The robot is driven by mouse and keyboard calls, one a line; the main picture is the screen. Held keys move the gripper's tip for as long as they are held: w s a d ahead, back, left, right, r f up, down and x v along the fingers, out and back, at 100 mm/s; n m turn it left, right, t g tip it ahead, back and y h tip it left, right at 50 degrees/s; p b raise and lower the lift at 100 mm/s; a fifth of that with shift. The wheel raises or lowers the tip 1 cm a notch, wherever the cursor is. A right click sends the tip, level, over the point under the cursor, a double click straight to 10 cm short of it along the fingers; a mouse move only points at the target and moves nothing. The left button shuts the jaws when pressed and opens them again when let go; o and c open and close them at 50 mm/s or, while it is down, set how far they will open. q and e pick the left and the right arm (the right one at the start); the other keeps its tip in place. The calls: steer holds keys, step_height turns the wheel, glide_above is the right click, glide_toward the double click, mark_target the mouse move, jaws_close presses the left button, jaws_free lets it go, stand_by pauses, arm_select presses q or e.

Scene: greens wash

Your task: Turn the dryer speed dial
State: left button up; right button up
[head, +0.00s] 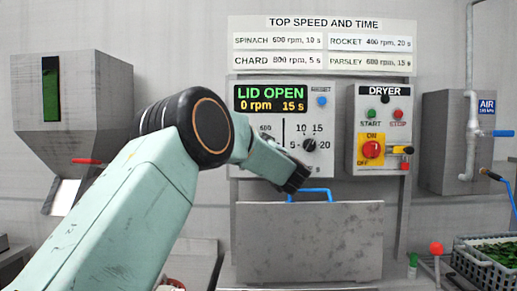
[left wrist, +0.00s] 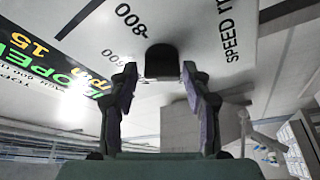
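The dryer control panel (head: 345,165) has a display (head: 272,99) reading LID OPEN, 0 rpm, 15 s. In the left wrist view the black speed dial (left wrist: 161,62) lies between the fingertips of my left gripper (left wrist: 160,72), near the 800 and 600 marks. The fingers are apart, with a gap on each side of the dial. The time dial (head: 309,145) is uncovered to the right of my arm. My right gripper is not in view.
A grey lid (head: 310,242) with a blue handle (head: 309,191) stands below the panel. The start and stop box (head: 382,155) with a red and yellow switch (head: 372,149) is to the right. A crate of greens (head: 462,273) is at lower right, a grey hopper (head: 95,110) at left.

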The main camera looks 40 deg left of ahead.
arm_select(q)
steer(key=shift+o, duration=0.8)
steer(key=shift+f, duration=0.15)
steer(key=v, duration=1.2)
steer(key=shift+s, duration=0.15)
